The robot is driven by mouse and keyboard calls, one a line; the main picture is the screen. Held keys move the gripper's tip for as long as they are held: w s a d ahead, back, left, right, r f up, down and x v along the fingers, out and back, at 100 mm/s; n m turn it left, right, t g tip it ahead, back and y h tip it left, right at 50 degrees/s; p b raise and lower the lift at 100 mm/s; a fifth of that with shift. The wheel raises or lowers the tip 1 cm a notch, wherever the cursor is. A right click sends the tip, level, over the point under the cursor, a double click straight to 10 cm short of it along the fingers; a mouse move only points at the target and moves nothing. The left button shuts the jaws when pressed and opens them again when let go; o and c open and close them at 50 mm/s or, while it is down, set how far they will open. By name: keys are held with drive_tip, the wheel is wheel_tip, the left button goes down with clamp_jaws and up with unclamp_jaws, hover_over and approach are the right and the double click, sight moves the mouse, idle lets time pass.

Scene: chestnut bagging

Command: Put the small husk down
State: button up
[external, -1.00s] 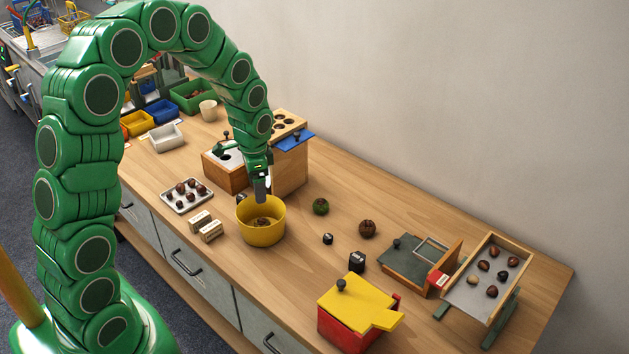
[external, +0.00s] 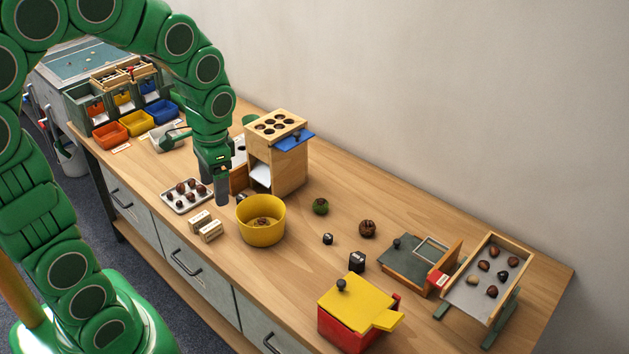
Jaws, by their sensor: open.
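My gripper (external: 221,202) is open and points down, with nothing seen in it. It is just left of the yellow bowl (external: 247,232), between the bowl and the chestnut tray, apart from the bowl. A brownish thing (external: 262,222) lies inside the yellow bowl; it looks like a husk but is small here. A green-brown round husk (external: 320,206) and a darker brown one (external: 367,229) lie on the table right of the bowl. I cannot tell which of these is the small husk.
A tray (external: 167,198) of chestnuts is left of my gripper. Two pale labelled blocks (external: 211,232) stand in front. A wooden box with holes (external: 291,168) stands behind. Two dark blocks (external: 357,261), a red box with yellow lid (external: 340,331) and a sloped chestnut tray (external: 470,299) are on the right.

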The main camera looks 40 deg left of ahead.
drive_tip(key=s+d+r+n, duration=0.1)
drive_tip(key=s+r, duration=0.1)
drive_tip(key=s, duration=0.6)
drive_tip(key=s+d+r+n, duration=0.1)
drive_tip(key=s+d+r, duration=0.1)
drive_tip(key=s, duration=0.7)
drive_tip(key=shift+s+d+r+n+g, duration=0.15)
drive_tip(key=shift+s+r+n+g, duration=0.1)
drive_tip(key=shift+r+n+g, duration=0.2)
